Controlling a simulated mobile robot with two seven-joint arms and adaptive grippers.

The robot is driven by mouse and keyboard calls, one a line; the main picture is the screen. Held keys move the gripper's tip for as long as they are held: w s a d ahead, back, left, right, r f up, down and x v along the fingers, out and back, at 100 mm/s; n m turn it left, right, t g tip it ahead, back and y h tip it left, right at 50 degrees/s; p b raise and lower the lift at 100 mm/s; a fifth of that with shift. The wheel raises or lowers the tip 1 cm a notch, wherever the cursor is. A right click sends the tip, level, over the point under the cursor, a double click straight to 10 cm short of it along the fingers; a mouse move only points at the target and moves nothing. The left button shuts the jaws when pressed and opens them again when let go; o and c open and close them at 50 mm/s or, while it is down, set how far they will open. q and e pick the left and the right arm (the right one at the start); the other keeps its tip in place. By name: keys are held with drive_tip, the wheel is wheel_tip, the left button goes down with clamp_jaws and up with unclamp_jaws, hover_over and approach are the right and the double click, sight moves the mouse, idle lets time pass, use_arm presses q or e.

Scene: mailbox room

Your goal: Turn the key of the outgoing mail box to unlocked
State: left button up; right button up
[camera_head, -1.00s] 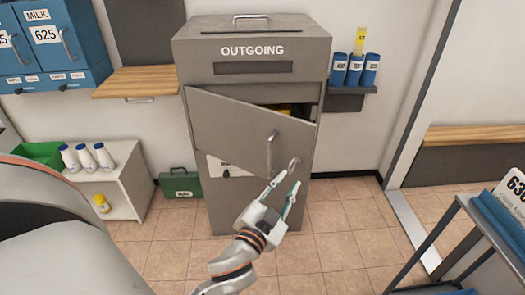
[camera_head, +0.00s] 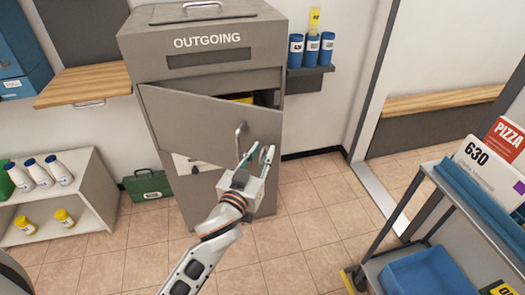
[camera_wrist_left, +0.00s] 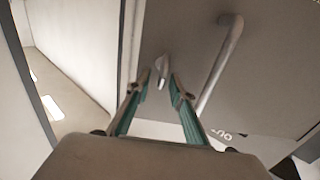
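The grey OUTGOING mail box (camera_head: 208,42) stands centre-left in the head view. Its front door (camera_head: 200,118) is ajar, swung out at the right. The door has a bar handle (camera_head: 241,135), also in the wrist view (camera_wrist_left: 222,60). A small metal key (camera_wrist_left: 162,68) sits in the door beside the handle. My left gripper (camera_head: 258,157) is open in front of the door. In the left wrist view its teal fingers (camera_wrist_left: 158,88) are apart, with the key between and just beyond their tips. I cannot tell whether either finger touches it. My right gripper is out of view.
A cart (camera_head: 400,225) with a blue bin (camera_head: 430,272) stands at the right. A shelf with bottles (camera_head: 65,190) and a green toolbox (camera_head: 146,184) are at the left. Blue cups (camera_head: 311,48) sit on a wall ledge. Tiled floor before the box is free.

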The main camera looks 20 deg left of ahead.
use_arm(q)
drive_tip(key=shift+w, duration=0.45)
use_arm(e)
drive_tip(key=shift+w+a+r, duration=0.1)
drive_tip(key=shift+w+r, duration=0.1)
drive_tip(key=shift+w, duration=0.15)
use_arm(q)
clamp_jaws()
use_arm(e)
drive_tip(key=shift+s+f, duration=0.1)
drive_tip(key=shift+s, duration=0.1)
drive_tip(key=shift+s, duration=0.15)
